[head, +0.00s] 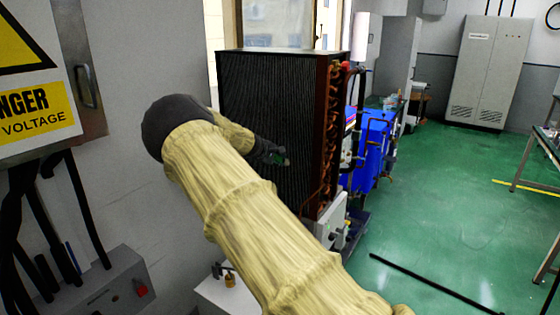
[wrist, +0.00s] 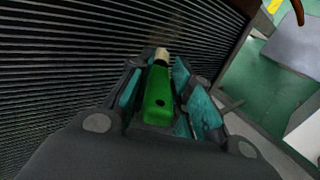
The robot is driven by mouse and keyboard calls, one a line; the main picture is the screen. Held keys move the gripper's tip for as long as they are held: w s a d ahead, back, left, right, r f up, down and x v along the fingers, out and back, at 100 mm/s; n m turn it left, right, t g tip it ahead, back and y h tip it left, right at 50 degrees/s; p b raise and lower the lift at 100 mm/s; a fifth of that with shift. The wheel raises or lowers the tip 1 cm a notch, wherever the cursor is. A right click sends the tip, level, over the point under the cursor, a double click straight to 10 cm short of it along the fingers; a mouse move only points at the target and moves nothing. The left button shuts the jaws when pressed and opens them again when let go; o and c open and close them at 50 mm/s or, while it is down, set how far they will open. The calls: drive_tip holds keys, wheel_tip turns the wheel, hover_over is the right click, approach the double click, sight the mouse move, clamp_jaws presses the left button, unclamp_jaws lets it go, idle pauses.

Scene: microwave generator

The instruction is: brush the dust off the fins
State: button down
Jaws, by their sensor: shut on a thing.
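The finned unit (head: 275,105) is a tall dark block with closely spaced fins and a reddish-brown side edge with copper tubes. In the wrist view its fins (wrist: 60,75) fill the left and top. My gripper (wrist: 165,95) is shut on a brush with a green handle (wrist: 158,100). A pale tip (wrist: 161,55) shows at the handle's far end, close to the fins; I cannot tell whether it touches them. In the head view my gripper (head: 275,157) is in front of the fins at mid height, and only a bit of green shows there.
A blue machine (head: 372,140) with pipes stands right of the finned unit. A control box with a red button (head: 125,285) and a danger sign (head: 35,105) are at the left. A dark rod (head: 430,282) lies on the green floor. The floor in the middle right (head: 450,200) is clear.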

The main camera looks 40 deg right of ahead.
drive_tip(key=shift+s+d+r+b, duration=0.1)
drive_tip(key=shift+s+d+r, duration=0.15)
drive_tip(key=shift+s, duration=0.4)
drive_tip(key=shift+s+d+r+b, duration=0.2)
drive_tip(key=shift+s+d, duration=0.1)
drive_tip(key=shift+s, duration=0.35)
drive_tip(key=shift+s+d+r+b, duration=0.1)
drive_tip(key=shift+s+d+r, duration=0.15)
drive_tip(key=shift+s, duration=0.4)
idle(0.5)
drive_tip(key=shift+s, duration=0.1)
drive_tip(key=shift+w+a+r+p, duration=0.15)
drive_tip(key=shift+w+a+r, duration=0.1)
drive_tip(key=shift+w, duration=0.4)
drive_tip(key=shift+w+a+r+p, duration=0.2)
drive_tip(key=shift+w+r, duration=0.1)
drive_tip(key=shift+w, duration=0.35)
drive_tip(key=shift+w+a+r+p, duration=0.15)
drive_tip(key=shift+w+a+r, duration=0.1)
drive_tip(key=shift+w, duration=0.4)
idle(0.6)
